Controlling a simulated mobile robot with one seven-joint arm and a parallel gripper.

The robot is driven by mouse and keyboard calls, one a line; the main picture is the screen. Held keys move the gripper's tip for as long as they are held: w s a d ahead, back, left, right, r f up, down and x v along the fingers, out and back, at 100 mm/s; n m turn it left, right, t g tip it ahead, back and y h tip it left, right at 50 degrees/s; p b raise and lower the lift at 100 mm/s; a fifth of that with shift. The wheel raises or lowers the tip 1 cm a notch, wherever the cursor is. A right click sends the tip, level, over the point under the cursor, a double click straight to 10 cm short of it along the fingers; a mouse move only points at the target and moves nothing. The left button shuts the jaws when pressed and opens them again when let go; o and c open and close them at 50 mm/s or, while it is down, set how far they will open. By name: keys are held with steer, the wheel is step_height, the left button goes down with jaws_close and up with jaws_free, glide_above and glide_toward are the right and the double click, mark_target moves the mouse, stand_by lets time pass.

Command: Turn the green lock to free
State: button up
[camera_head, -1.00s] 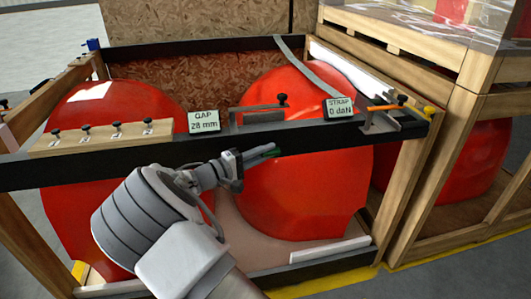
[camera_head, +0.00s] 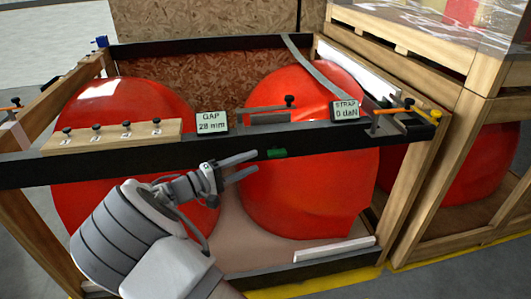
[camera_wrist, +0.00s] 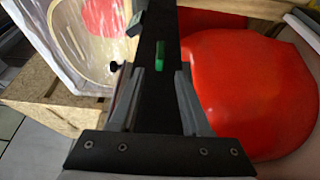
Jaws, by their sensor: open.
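The green lock (camera_head: 277,153) is a small green bar on the front face of the black front beam (camera_head: 330,137), lying roughly along the beam. It also shows in the wrist view (camera_wrist: 159,55), ahead of the jaws. My gripper (camera_head: 256,163) is open and empty, just left of the lock and slightly below it. In the wrist view its two fingers (camera_wrist: 155,78) are spread either side of the beam, with their tips short of the lock. A gap shows between fingers and lock. No marking for free is readable.
Two big red nosecones (camera_head: 130,130) (camera_head: 305,190) stand in the wooden crate behind the beam. A GAP 28 mm sign (camera_head: 212,122) and a STRAP 0 daN sign (camera_head: 345,110) sit on the beam. A wooden strip (camera_head: 115,135) with several black knobs is at left.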

steer(key=p+v, duration=0.1)
steer(key=v, duration=0.8)
steer(key=shift+s+a, duration=0.2)
steer(key=shift+a, duration=0.05)
steer(key=s+d+r+m+g+y, duration=0.1)
steer(key=d+r+g+y, duration=0.15)
steer(key=d, duration=0.55)
steer(key=s+d+r+m+g+y, duration=0.1)
steer(key=d+m+g, duration=0.1)
steer(key=d+g, duration=0.35)
steer(key=s+d+r+m+g+y, duration=0.1)
steer(key=d+r+g+y, duration=0.1)
steer(key=d, duration=0.7)
steer(key=s+d+r+m+t+y, duration=0.2)
steer(key=s+d+r+y, duration=0.25)
steer(key=s, duration=0.55)
steer(key=s+d+r+m+t+y, duration=0.25)
steer(key=s+d+y, duration=0.2)
steer(key=s, duration=0.55)
step_height(320, 180, up, 19)
steer(key=p, duration=1.9)
steer(key=shift+r+n, duration=0.25)
steer(key=shift+n, duration=0.1)
